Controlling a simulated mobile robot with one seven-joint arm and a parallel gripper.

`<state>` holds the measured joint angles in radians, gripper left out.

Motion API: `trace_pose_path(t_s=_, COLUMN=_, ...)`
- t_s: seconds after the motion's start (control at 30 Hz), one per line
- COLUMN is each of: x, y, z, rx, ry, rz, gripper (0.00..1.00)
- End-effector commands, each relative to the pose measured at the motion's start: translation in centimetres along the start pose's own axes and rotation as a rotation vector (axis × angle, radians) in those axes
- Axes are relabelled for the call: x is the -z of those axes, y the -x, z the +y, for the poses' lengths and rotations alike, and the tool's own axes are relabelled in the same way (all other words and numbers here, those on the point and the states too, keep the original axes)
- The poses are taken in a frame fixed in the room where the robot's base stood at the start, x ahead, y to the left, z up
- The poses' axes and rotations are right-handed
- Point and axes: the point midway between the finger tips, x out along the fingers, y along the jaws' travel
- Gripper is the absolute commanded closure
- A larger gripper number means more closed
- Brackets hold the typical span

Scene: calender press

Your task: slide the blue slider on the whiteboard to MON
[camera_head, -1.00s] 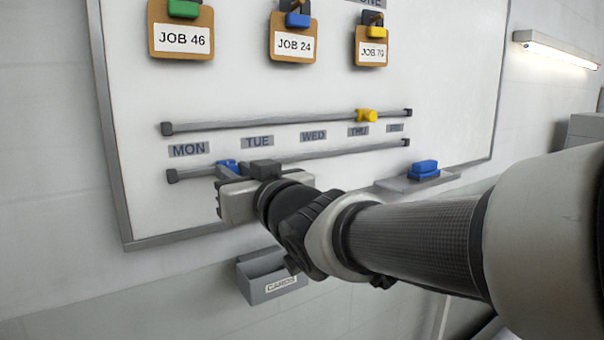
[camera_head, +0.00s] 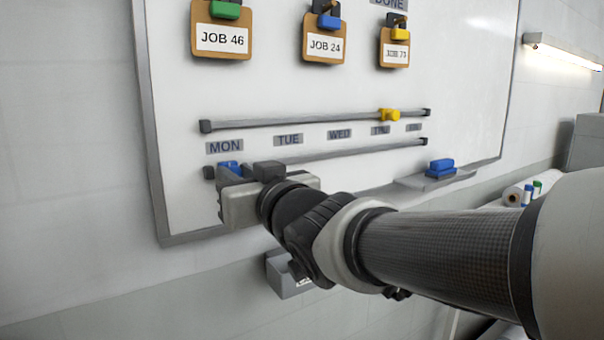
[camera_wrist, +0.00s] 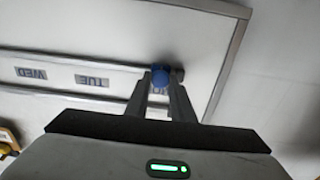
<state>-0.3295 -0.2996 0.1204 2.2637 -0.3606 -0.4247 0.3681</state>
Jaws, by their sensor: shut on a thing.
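The blue slider (camera_head: 229,167) is on the lower rail (camera_head: 350,153) of the whiteboard (camera_head: 455,90), directly below the MON label (camera_head: 225,147) and close to the rail's left end. My gripper (camera_head: 232,176) is shut on the slider and partly hides it in the head view. In the wrist view the slider (camera_wrist: 160,76) shows as a round blue knob between my two fingertips (camera_wrist: 162,88), close to the rail's end block (camera_wrist: 179,74). The MON label is mostly hidden behind the fingers there.
A yellow slider (camera_head: 389,115) sits on the upper rail near THU. Job boards hang above the rails. A blue eraser (camera_head: 440,167) lies on a ledge at the board's lower right. A grey card box (camera_head: 287,275) is on the wall below my gripper.

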Motion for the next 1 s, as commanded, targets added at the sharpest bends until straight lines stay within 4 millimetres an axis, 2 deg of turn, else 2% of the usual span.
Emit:
trace_pose_path(t_s=0.07, x=-0.1, y=0.0, z=-0.5, rx=0.009, ry=0.003, rz=0.000, gripper=1.00)
trace_pose_path(t_s=0.1, x=-0.1, y=0.0, z=-0.5, rx=0.009, ry=0.003, rz=0.000, gripper=0.75)
trace_pose_path(t_s=0.2, x=0.0, y=0.0, z=-0.4, rx=0.008, ry=0.003, rz=0.000, gripper=0.60)
trace_pose_path(t_s=0.5, x=0.0, y=0.1, z=-0.3, rx=0.005, ry=0.002, rz=0.000, gripper=0.60)
trace_pose_path(t_s=0.63, x=0.1, y=1.1, z=-0.2, rx=0.004, ry=0.003, rz=0.001, gripper=0.60)
trace_pose_path(t_s=0.77, x=0.3, y=3.5, z=-0.3, rx=0.006, ry=0.002, rz=0.002, gripper=0.60)
trace_pose_path(t_s=1.0, x=0.4, y=9.4, z=-0.3, rx=0.008, ry=0.001, rz=0.005, gripper=0.60)
